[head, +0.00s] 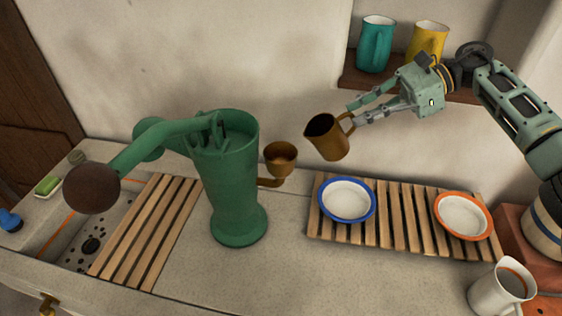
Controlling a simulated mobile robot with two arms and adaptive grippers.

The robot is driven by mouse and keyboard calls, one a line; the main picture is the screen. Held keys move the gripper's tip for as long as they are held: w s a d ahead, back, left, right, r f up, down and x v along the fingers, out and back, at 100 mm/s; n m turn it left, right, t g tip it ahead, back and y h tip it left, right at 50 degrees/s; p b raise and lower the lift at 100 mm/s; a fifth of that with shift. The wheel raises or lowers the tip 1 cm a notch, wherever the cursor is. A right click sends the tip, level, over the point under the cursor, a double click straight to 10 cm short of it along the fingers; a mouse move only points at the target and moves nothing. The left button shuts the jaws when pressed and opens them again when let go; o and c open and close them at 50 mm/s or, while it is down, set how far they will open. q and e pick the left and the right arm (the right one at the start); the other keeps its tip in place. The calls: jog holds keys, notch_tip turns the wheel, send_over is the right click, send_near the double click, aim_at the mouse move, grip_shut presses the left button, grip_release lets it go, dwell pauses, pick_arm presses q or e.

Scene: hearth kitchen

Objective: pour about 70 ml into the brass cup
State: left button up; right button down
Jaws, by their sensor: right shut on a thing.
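The brass cup (281,160) is a small open funnel-shaped cup on a short brass arm at the right side of the green pump (228,185). My right gripper (354,114) is shut on the handle of a brown jug (328,139). The jug is held in the air to the right of the brass cup and a little higher, apart from it. It leans slightly to the left, with its dark mouth showing. Its contents cannot be made out, and no stream shows. My left gripper is not in view.
The pump's lever with a brown knob (91,188) reaches left over the slatted sink. A slatted rack (402,215) holds a blue-rimmed bowl (347,200) and an orange-rimmed bowl (463,215). A white jug (500,290) stands front right. Teal (376,45) and yellow jugs (427,40) stand on a shelf.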

pick_arm(q)
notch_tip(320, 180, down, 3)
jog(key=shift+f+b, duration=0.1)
jog(key=shift+b, duration=0.95)
pick_arm(e)
jog(key=shift+w+d+f+y, duration=0.15)
jog(key=shift+d+f+y, duration=0.3)
jog(key=shift+y, duration=0.25)
jog(key=shift+d, duration=0.1)
